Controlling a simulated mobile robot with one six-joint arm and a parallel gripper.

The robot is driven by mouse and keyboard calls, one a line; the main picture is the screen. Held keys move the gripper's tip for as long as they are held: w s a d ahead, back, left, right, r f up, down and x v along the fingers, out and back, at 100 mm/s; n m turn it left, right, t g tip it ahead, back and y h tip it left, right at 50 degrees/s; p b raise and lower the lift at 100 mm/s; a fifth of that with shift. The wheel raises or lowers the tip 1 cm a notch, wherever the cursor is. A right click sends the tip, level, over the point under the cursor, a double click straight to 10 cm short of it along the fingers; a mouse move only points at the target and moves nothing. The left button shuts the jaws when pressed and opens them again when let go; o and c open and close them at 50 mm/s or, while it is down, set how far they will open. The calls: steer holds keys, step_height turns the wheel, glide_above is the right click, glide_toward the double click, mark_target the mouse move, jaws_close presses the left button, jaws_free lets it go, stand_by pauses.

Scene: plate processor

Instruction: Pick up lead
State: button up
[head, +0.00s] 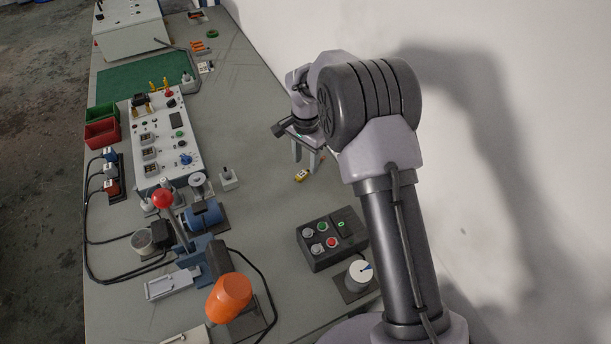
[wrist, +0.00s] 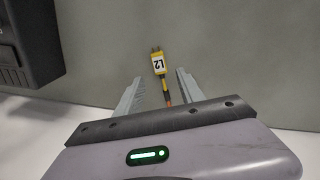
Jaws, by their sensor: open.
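In the head view the lead (head: 301,176) is a small yellow piece right below my gripper (head: 306,160). My gripper is open, and its two fingers (wrist: 157,88) stand on either side of the lead's tail, apart from it. The yellow body shows just beyond the fingertips in the wrist view.
A black button box (head: 332,240) stands on the table near the lead; a dark box edge (wrist: 30,45) shows at the wrist view's left. A white wall (head: 500,120) is close on the right. A control panel (head: 165,140) stands left. The table around the lead is clear.

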mark_target(306, 171)
step_height(306, 171, down, 4)
steer(key=shift+a+r+b, duration=0.1)
steer(key=shift+b, duration=0.55)
steer(key=shift+r, duration=0.1)
jaws_close()
